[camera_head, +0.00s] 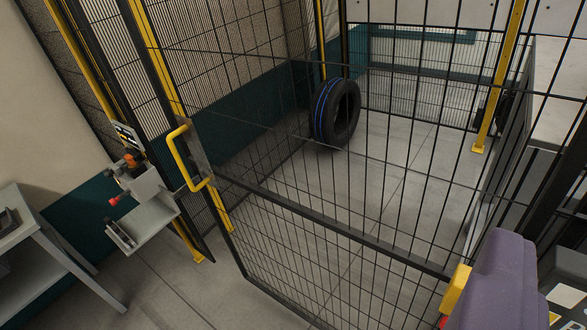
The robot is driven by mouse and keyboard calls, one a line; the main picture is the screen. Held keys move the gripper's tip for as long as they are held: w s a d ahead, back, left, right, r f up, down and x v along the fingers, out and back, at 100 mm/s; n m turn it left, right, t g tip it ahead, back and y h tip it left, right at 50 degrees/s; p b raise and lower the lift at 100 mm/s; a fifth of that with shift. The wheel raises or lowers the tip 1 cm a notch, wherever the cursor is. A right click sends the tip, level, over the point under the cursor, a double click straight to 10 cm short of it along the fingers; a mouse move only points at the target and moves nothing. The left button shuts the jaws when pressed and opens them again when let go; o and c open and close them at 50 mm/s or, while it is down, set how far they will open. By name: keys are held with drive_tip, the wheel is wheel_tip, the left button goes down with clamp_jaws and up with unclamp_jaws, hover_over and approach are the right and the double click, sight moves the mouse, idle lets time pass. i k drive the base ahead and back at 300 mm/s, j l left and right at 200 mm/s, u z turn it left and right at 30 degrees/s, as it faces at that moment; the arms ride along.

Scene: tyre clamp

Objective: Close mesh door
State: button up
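The mesh door (330,222) is a black wire grid in a dark frame, and it crosses the middle of the view. A yellow D-shaped handle (179,158) sits on a plate near its left edge. A lock unit with a red knob (140,185) sits left of the handle, by the fence post. The handle edge appears apart from this unit, with the door partly open; the depth of the gap is hard to judge. No gripper fingers are recognisable, and nothing is seen touching the handle.
A black tyre with blue lines (336,112) stands on the floor behind the mesh. A grey table (45,240) stands at lower left. A purple rounded body (497,285) with a yellow block (456,289) fills the lower right; I cannot tell what it is. Floor between table and door is clear.

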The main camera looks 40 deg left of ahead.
sight(577, 229)
drive_tip(key=i+j, duration=0.1)
drive_tip(key=j, duration=0.6)
drive_tip(key=i+j, duration=0.1)
drive_tip(key=j, duration=0.6)
drive_tip(key=j+z, duration=0.1)
drive_tip(key=j, duration=0.6)
drive_tip(key=i+j, duration=0.2)
drive_tip(key=j, duration=0.15)
drive_tip(key=i+j, duration=0.45)
drive_tip(key=j, duration=0.2)
